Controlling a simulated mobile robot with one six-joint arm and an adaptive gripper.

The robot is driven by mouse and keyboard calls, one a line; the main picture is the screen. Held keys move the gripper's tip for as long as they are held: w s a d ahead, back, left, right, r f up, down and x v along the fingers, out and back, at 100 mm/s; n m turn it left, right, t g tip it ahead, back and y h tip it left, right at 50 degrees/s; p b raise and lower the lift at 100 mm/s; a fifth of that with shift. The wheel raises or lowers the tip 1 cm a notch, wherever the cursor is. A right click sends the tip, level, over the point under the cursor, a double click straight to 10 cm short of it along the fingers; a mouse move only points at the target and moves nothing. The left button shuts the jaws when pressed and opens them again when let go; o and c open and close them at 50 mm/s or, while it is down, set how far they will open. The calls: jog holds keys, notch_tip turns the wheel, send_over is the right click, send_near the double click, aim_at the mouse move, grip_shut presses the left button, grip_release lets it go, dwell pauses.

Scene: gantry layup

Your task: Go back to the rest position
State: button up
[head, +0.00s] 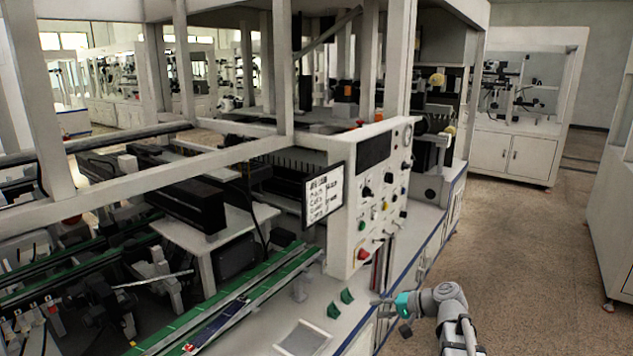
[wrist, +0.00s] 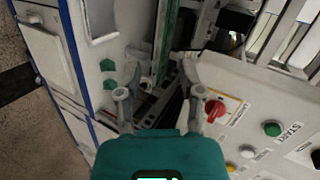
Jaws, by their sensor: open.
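My gripper (head: 381,306) is at the lower right of the head view, beside the front edge of the gantry machine's white bench and below the control panel. In the wrist view my gripper (wrist: 157,95) has its two fingers spread apart with nothing between them. The teal wrist housing fills the bottom middle of that view. The control panel (head: 374,200) stands upright with knobs and buttons; in the wrist view it lies to the right, with a red knob (wrist: 215,109) near the right finger.
Two small green pieces (head: 340,302) lie on the bench near my gripper. A shallow grey tray (head: 303,338) is at the bench front. A green rail (head: 232,305) runs along the machine. A white cabinet (head: 517,150) stands behind; the floor (head: 540,260) at right is clear.

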jog(key=s+f+n+g+h+p, duration=0.1)
jog(key=s+f+n+g+h, duration=0.1)
jog(key=s+h, duration=0.3)
jog(key=s+f+n+g+h+p, duration=0.2)
jog(key=s+h, duration=0.4)
jog(key=s, duration=0.4)
notch_tip(320, 180, down, 2)
jog(key=shift+f+g, duration=0.1)
jog(key=shift+g, duration=0.7)
